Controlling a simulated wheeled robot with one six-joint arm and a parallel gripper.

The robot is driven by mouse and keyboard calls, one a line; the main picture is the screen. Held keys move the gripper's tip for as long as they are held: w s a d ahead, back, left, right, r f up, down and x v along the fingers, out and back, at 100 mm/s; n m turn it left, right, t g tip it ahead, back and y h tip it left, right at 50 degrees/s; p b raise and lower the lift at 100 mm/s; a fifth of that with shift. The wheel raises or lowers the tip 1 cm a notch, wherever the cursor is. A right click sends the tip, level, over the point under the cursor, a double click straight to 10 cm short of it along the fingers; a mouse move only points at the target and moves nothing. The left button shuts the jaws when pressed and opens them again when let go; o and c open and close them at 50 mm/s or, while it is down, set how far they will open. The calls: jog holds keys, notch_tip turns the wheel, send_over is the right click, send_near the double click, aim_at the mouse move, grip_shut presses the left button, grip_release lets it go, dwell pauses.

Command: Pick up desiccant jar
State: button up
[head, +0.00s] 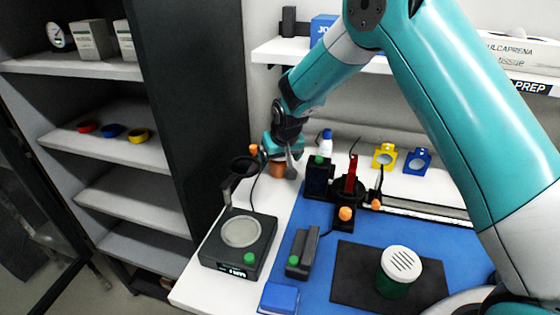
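A dark green jar with a white slotted lid (401,264), which fits the desiccant jar, stands upright on a black mat (347,268) at the lower right. My gripper (282,165) is at the far back left of the bench, well away from this jar. It points down beside a small orange-brown object (277,169), which it partly covers. The fingers are small and partly hidden, so I cannot tell whether they are open, shut or touching that object.
A balance with a round pan (240,232) stands at the left bench edge. A dark grey device with a green button (302,252) and a blue box (279,298) lie left of the mat. Dark optics holders (349,188) stand behind it. My arm arches over the right side.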

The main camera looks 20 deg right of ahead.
jog(key=c, duration=1)
jog(key=shift+o, duration=0.2)
jog(key=shift+r, duration=0.1)
